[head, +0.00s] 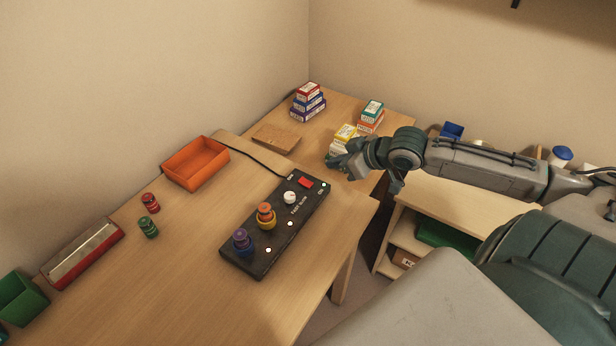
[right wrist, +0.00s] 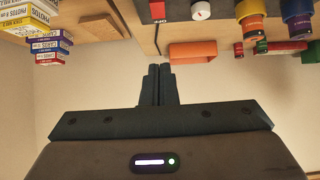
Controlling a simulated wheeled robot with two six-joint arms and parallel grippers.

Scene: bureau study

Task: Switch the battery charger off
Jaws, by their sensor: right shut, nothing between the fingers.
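The battery charger (head: 262,243) is a long black box on the desk in the head view. A red switch (head: 305,182) sits at its far end, between small markings; its position is too small to tell. A white knob (head: 290,198) is beside it. An orange-and-yellow battery (head: 265,214) and a purple-and-blue one (head: 242,240) stand on the charger. Small lights on it look white. My right gripper (head: 335,160) is shut and empty, beyond and right of the switch, apart from it. In the right wrist view, the shut fingers (right wrist: 158,84) show below the red switch (right wrist: 157,10) and white knob (right wrist: 201,10).
An orange tray (head: 195,163), red and green batteries (head: 149,203) and a red box (head: 83,253) lie left of the charger. Stacked small boxes (head: 307,99) stand at the back, some close to my right gripper. A black cable (head: 262,161) runs behind the charger.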

